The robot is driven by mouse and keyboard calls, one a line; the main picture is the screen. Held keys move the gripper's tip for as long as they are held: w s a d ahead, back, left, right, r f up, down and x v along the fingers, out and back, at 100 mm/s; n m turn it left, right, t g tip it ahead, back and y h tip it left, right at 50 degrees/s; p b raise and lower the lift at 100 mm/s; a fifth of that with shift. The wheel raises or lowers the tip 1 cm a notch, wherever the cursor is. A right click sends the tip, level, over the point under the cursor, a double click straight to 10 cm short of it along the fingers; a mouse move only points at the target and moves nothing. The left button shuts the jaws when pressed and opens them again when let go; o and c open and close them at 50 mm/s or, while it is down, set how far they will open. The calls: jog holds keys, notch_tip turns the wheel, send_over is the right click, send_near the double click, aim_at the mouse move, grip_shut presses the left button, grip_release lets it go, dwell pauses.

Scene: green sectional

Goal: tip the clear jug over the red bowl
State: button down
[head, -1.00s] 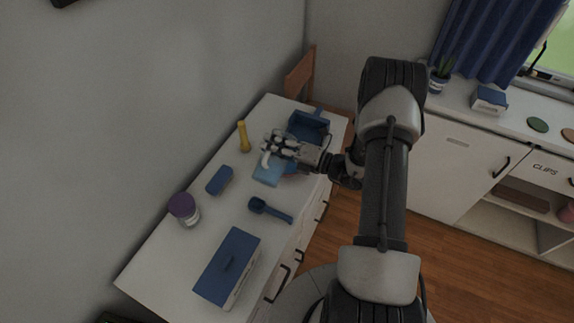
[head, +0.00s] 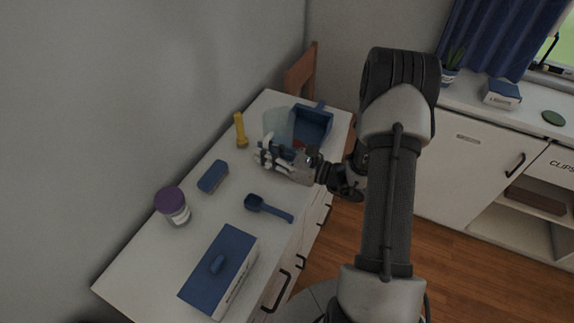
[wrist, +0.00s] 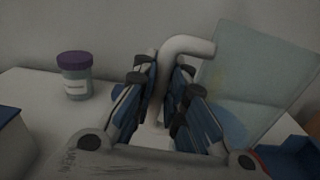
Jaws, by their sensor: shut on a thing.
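The clear jug (head: 278,124) is a pale see-through vessel above the far part of the white desk. In the wrist view the jug (wrist: 262,75) leans with its top to the right, and its white handle (wrist: 187,47) runs between my fingers. My gripper (head: 270,156) is shut on that handle; its fingers also show in the wrist view (wrist: 163,95). A small red patch (head: 299,144), likely the red bowl, shows just beyond my gripper. Most of it is hidden, so whether the jug's mouth is over it cannot be told.
A blue open tray (head: 312,124) stands close right of the jug. A yellow torch-like object (head: 240,130), a blue block (head: 212,176), a purple-lidded jar (head: 173,206), a blue scoop (head: 268,208) and a blue-lidded box (head: 219,269) are on the desk. The wall borders its left side.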

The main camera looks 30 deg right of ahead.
aim_at(265, 141)
jog(key=shift+w+d+r+n, duration=0.1)
jog(key=shift+d+r+n, duration=0.05)
jog(key=shift+r+n, duration=0.35)
jog(key=shift+r, duration=0.1)
jog(key=shift+r+p, duration=1.55)
jog(key=shift+r, duration=0.45)
jog(key=shift+f, duration=0.1)
